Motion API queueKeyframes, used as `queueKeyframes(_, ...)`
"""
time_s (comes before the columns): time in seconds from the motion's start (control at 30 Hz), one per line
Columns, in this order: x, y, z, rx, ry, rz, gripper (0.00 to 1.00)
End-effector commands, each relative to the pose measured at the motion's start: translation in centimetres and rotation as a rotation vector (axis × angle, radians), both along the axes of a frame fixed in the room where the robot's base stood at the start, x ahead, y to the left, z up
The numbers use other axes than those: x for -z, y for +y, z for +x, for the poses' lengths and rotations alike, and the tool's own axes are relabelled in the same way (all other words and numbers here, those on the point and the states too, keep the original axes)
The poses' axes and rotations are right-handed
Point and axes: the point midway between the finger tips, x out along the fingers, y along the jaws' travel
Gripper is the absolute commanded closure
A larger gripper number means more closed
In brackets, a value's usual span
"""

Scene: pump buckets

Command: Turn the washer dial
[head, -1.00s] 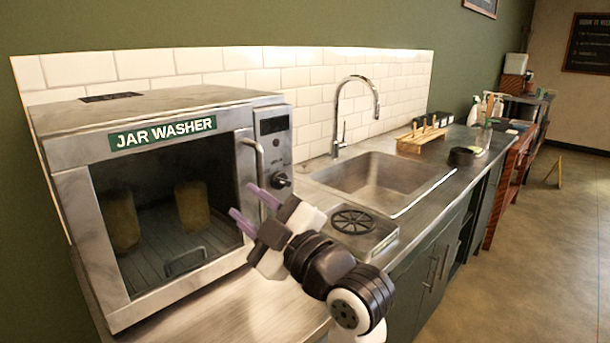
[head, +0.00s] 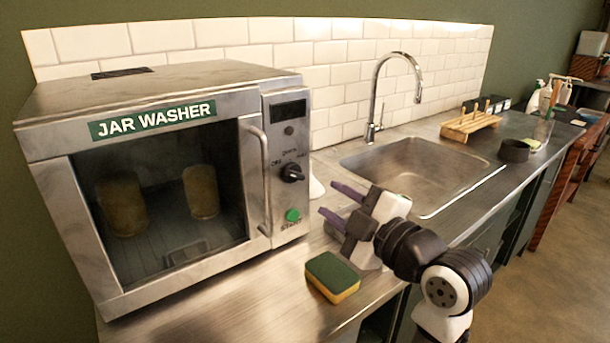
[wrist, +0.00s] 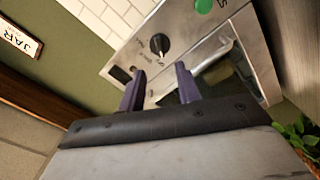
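The jar washer (head: 165,180) stands on the counter at the left in the head view, its glass door shut with two jars inside. Its black dial (head: 292,172) sits on the right-hand panel, below a dark display and above a green start button (head: 293,215). The dial also shows in the wrist view (wrist: 159,44), beyond the fingertips. My gripper (head: 335,204) is right of the washer panel, lower than the dial and apart from it. Its two purple fingers are spread with nothing between them, as the wrist view shows (wrist: 158,88).
A vertical door handle (head: 262,180) stands out left of the dial. A green and yellow sponge (head: 332,277) lies on the counter below my gripper. The sink (head: 415,170) and its tall faucet (head: 375,100) are to the right. The counter front before the washer is clear.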

Motion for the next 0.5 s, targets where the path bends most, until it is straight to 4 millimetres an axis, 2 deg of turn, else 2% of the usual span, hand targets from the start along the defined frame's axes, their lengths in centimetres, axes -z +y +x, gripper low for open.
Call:
queueKeyframes(0.03,-0.2,0.9,0.9,-0.006,0.004,0.001,0.66)
queueKeyframes(0.23,-0.3,3.3,4.4,-0.005,0.003,0.001,0.66)
queueKeyframes(0.5,-0.1,5.3,7.2,0.000,0.001,0.000,0.66)
